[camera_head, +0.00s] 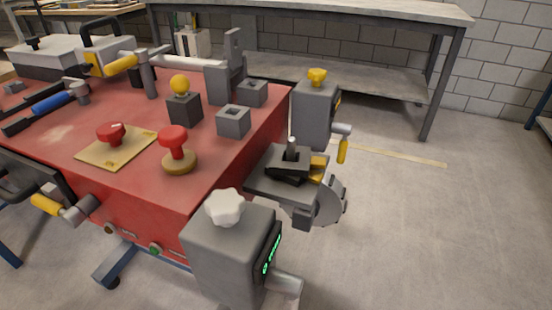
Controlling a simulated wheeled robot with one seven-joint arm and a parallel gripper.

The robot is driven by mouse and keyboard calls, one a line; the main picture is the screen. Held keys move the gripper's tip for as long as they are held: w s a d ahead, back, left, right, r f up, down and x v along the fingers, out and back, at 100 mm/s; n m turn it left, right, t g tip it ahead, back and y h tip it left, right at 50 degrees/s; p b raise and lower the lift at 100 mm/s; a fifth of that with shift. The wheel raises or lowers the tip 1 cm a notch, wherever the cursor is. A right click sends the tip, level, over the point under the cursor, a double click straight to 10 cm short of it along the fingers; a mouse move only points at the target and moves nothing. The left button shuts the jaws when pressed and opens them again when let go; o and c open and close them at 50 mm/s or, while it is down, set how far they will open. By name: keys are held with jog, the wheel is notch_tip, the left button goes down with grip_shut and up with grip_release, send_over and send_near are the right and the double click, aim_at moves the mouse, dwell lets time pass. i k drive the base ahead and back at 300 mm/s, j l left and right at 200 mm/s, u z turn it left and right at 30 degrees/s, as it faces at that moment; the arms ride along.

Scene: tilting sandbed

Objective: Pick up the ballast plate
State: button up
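A dark flat plate (288,164), which looks like the ballast plate, lies on a grey shelf (262,187) at the right side of the red bench. A short grey post (291,148) stands up from the middle of the plate. A yellow piece (318,168) shows beside the plate on its right. I cannot tell whether the dark shape is one plate or a stack. My gripper is not in this view.
The red bench (75,160) carries a red mushroom knob (174,143), a yellow-topped block (184,107) and hollow grey blocks (233,121). Grey housings (232,245) and (315,115) flank the shelf in front and behind. Floor at right is clear; a workbench (350,12) stands behind.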

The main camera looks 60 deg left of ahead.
aim_at(278, 166)
jog(key=i+u, duration=0.15)
jog(key=u, duration=0.25)
jog(key=i+u, duration=0.1)
jog(key=u, duration=0.35)
jog(key=i+l+u, duration=0.1)
jog(key=u, duration=0.3)
jog(key=i+l+u, duration=0.1)
jog(key=u, duration=0.35)
jog(key=l+u, duration=0.25)
jog(key=u, duration=0.15)
